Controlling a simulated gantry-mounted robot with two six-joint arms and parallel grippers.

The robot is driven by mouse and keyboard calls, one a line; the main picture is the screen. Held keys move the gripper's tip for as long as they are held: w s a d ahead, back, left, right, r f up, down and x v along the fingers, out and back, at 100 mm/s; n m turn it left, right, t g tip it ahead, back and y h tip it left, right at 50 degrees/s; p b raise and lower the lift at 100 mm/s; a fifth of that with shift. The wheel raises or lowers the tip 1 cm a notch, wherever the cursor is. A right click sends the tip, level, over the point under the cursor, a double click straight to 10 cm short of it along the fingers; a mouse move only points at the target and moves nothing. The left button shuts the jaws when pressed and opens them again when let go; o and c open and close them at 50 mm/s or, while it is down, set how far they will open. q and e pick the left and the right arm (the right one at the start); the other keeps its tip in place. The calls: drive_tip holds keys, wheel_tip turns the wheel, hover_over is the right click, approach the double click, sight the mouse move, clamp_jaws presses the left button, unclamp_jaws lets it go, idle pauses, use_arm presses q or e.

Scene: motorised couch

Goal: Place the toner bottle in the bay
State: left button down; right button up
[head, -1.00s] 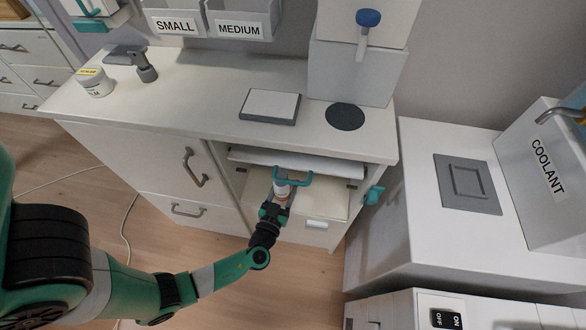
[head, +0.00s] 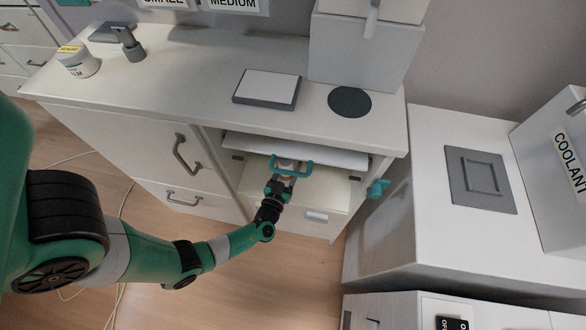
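The bay (head: 330,158) is the open compartment in the white cabinet's front, under the counter, with a pale panel across its top. My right gripper is not in view.
A teal knob (head: 377,188) sticks out right of the bay. A drawer front with a pale handle (head: 316,216) lies below. A cabinet door with a grey handle (head: 187,154) is on the left. The counter holds a white-topped pad (head: 267,87) and a dark disc (head: 350,101).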

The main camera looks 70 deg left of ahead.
use_arm(q)
drive_tip(key=shift+f, duration=0.3)
drive_tip(key=shift+w+a, duration=0.1)
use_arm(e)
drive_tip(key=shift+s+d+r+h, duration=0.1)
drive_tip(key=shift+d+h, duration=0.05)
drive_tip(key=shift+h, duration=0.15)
use_arm(q)
drive_tip(key=shift+c, duration=1.1)
unclamp_jaws()
drive_tip(key=shift+f, duration=0.1)
